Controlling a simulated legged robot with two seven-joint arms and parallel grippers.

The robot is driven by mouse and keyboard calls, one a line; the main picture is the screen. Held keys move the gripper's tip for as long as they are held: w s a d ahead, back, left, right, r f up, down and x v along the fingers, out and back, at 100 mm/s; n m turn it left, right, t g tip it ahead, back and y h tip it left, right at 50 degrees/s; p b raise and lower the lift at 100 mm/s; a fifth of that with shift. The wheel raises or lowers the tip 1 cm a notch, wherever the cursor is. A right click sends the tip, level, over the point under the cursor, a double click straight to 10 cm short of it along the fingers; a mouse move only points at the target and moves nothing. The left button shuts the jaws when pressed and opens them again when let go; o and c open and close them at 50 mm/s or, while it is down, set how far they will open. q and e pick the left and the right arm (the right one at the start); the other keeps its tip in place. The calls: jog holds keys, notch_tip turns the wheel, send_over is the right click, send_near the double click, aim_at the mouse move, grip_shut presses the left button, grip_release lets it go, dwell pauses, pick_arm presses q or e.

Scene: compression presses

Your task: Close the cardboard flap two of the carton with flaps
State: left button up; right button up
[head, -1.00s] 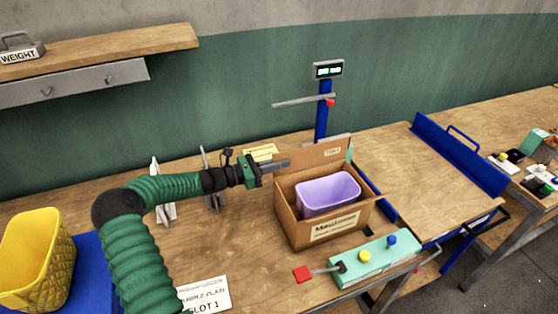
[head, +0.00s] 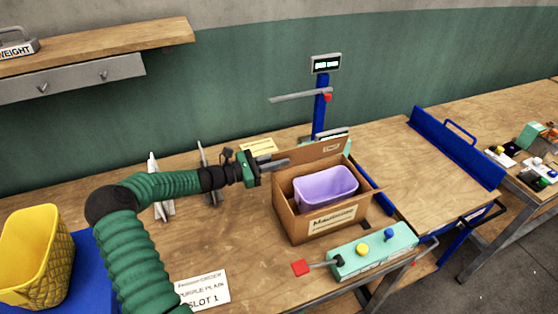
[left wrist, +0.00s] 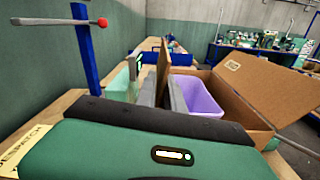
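The open cardboard carton (head: 290,220) stands on the bench with a purple bin (head: 327,187) inside. Its back flap (head: 318,155) stands raised. Another flap leans outward at the carton's right side, and in the left wrist view it is the large flap (left wrist: 265,85) at right. I cannot tell which is flap two. My left gripper (head: 278,163) is at the left end of the back flap. In the left wrist view its two grey fingers (left wrist: 162,94) stand apart, with the back flap's edge (left wrist: 164,62) between them. My right gripper is not in view.
A teal control box (head: 372,252) with a red-ended lever stands in front of the carton. A blue post (head: 320,112) with a display and horizontal bar rises behind it. Metal plates (head: 209,175) stand left of the carton. A yellow basket (head: 36,255) is at far left.

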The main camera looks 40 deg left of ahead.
pick_arm(q)
jog(key=shift+o, duration=1)
jog(key=v, duration=1.6)
jog(key=shift+s+a+b, duration=0.25)
jog(key=shift+s+b, duration=0.1)
